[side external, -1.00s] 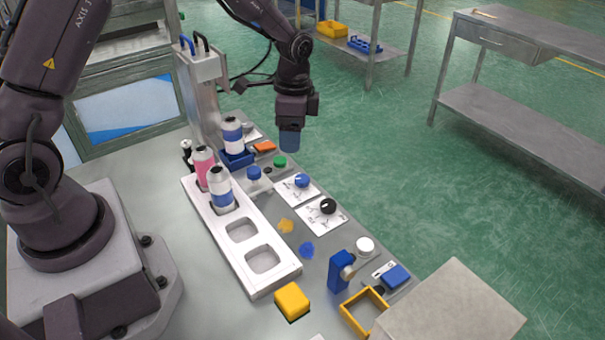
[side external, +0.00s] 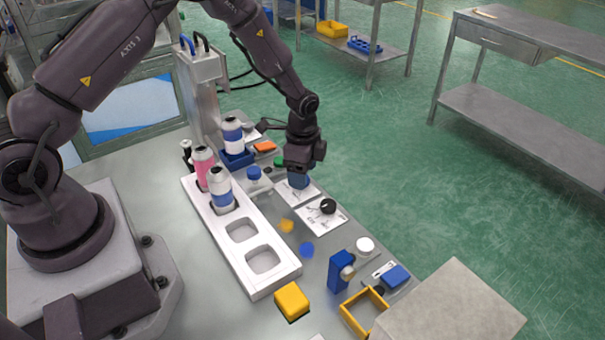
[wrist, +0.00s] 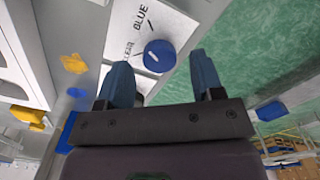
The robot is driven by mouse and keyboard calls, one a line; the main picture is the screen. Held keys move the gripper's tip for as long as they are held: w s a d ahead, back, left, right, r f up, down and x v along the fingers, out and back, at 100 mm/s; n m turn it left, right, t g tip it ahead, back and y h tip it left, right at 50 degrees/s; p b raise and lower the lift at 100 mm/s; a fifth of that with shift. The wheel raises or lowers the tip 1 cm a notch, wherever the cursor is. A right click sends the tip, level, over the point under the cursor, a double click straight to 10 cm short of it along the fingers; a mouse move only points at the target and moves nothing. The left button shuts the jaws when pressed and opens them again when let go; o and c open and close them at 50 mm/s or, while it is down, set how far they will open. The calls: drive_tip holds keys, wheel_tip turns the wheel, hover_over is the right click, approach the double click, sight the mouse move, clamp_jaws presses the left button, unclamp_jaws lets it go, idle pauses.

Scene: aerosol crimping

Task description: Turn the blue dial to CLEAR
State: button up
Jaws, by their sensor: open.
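The blue dial (wrist: 160,56) sits on a white plate (wrist: 125,35) lettered BLUE, with a second, partly readable word that looks like CLEAR. My gripper (wrist: 160,62) is open, with one blue finger on each side of the dial in the wrist view. Whether the fingers touch it I cannot tell. In the side view my gripper (side external: 299,182) is down over the dial's plate (side external: 290,192) and hides the dial. Which word the dial points to is not clear.
A black dial (side external: 328,206) on its own white plate stands close by, toward the front. A green button (side external: 279,161) and a blue-capped jar (side external: 254,173) are behind and left. A white tray (side external: 262,282) holds bottles. Open floor lies to the right.

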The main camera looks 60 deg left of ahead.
drive_tip(key=shift+f, duration=0.65)
drive_tip(key=c, duration=0.9)
drive_tip(key=shift+c, duration=0.2)
